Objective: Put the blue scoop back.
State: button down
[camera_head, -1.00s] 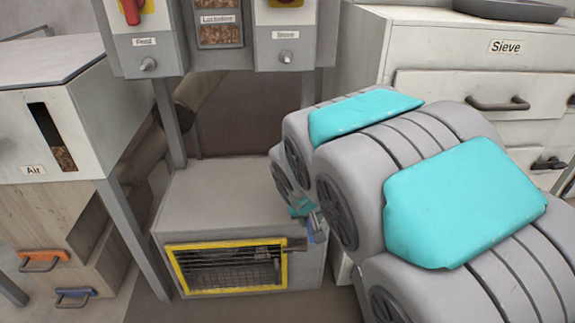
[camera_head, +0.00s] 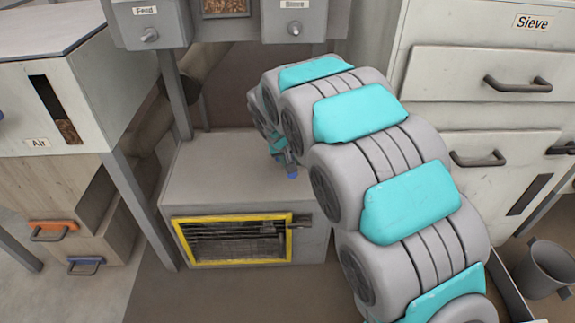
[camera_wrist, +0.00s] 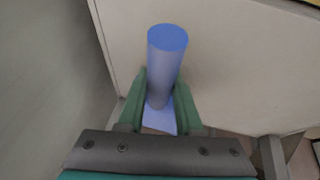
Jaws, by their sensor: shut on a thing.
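The blue scoop shows in the wrist view as a blue cylinder (camera_wrist: 167,60) with a flat paler blue part below it. The green fingers of my gripper (camera_wrist: 159,98) are shut on it from both sides. In the head view my gripper (camera_head: 280,150) is small and partly hidden behind my arm, over the grey box with the yellow-framed grille. A small blue bit of the scoop (camera_head: 292,173) shows just below the gripper. The rest of the scoop is hidden there.
The grey box (camera_head: 187,185) has a yellow-framed grille (camera_head: 182,240). Control boxes (camera_head: 150,18) hang above on posts. The Sieve cabinet (camera_head: 470,60) and a grey bucket (camera_head: 545,268) are at right.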

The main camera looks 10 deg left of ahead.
jog(key=shift+w+a+f, duration=0.1)
jog(key=shift+w+a, duration=0.5)
jog(key=shift+w, duration=0.15)
jog(key=shift+f, duration=1.7)
jog(key=shift+f, duration=0.15)
jog(key=c, duration=0.6)
grip_release()
jog(key=v, duration=1.2)
